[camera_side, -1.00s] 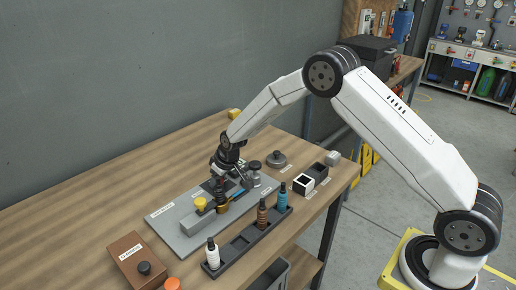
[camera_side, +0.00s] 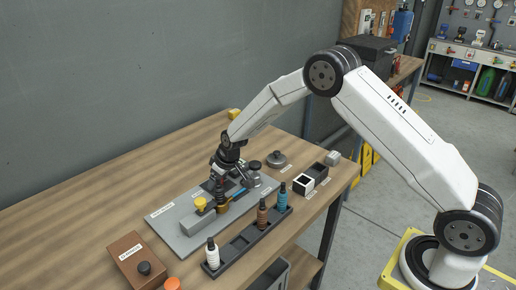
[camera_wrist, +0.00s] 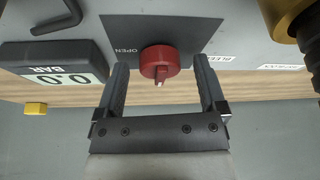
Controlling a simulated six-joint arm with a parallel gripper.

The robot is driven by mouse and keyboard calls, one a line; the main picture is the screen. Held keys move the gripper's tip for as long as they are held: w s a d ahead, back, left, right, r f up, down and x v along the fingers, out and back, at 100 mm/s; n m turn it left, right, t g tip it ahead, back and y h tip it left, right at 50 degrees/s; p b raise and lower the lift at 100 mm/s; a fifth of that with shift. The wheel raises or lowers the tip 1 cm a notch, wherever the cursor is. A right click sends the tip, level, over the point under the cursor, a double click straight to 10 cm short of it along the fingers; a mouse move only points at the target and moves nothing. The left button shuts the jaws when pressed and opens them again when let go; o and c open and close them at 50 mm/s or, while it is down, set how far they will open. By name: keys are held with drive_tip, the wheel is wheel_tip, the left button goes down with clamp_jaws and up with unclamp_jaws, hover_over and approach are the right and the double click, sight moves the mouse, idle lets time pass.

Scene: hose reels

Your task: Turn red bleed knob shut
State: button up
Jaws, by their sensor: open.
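The red bleed knob (camera_wrist: 159,62) shows in the wrist view on a dark plate (camera_wrist: 120,30) marked "OPEN". A "BLEED" label sits just right of it. My gripper (camera_wrist: 158,75) is open, with one finger on each side of the knob. A gap shows between each finger and the knob. The pointer ridge of the knob faces down in the picture, toward my palm. In the side view my gripper (camera_side: 222,180) is low over the grey panel (camera_side: 185,243), and the knob is hidden there.
A gauge reading "0.0 BAR" (camera_wrist: 55,65) is left of the knob, with a hex key (camera_wrist: 60,22) above it. A brass fitting (camera_wrist: 285,15) is at the upper right.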

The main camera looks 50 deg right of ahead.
drive_tip(key=v, duration=0.7)
drive_tip(key=shift+r, duration=0.35)
drive_tip(key=shift+s, duration=0.25)
drive_tip(key=s+d+r+m+g, duration=0.1)
drive_tip(key=s, duration=1.2)
drive_tip(key=s+r+m+h, duration=0.1)
drive_tip(key=s+r, duration=0.1)
drive_tip(key=s, duration=1.2)
drive_tip(key=shift+s+d+r+g, duration=0.3)
drive_tip(key=shift+d+g, duration=0.1)
